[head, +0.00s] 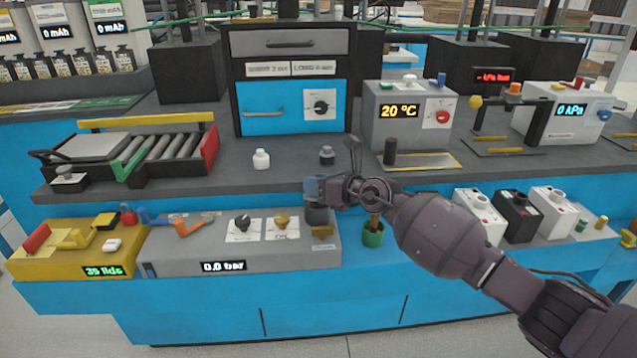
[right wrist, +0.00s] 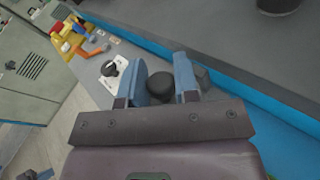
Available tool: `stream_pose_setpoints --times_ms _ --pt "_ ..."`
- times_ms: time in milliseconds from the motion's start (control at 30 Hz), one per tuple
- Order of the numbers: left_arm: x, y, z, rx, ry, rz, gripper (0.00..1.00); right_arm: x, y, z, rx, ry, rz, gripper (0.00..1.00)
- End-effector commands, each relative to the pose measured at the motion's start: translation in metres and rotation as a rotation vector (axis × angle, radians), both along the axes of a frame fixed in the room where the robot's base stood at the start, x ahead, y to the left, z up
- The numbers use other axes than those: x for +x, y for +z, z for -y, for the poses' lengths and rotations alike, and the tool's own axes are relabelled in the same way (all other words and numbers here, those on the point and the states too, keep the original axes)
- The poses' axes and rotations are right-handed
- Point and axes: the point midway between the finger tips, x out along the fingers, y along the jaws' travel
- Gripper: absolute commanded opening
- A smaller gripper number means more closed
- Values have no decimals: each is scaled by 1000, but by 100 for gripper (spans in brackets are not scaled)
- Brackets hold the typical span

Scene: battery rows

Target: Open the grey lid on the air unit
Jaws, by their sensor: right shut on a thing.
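The air unit (head: 185,245) is a long grey box with a "0.0 bar" display on the lower shelf. At its right end a dark grey round lid (head: 318,214) stands under my right gripper (head: 320,190), which comes in from the right. In the right wrist view the blue fingers of the right gripper (right wrist: 159,80) are on either side of the dark round lid (right wrist: 157,90), shut on it. The fingers partly hide the lid, and I cannot tell whether it has turned or lifted. My left gripper is not in view.
Two knobs (head: 243,224) and an orange lever (head: 188,226) are on the unit's top. A yellow box (head: 75,262) stands left of it. A green cup (head: 373,238) stands just right, close to my right arm. The upper shelf (head: 225,185) overhangs behind.

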Motion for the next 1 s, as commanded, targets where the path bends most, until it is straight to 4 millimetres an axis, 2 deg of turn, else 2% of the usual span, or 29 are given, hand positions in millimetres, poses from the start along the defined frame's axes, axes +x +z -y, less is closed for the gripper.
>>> stream_pose_setpoints --times_ms 33,433,1000 --pt "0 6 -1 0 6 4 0 2 16 0 0 -1 -23 0" --pt "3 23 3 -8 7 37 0 12 11 0 0 0 -244 0" --pt "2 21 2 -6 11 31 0 14 8 -1 1 1 -290 0"
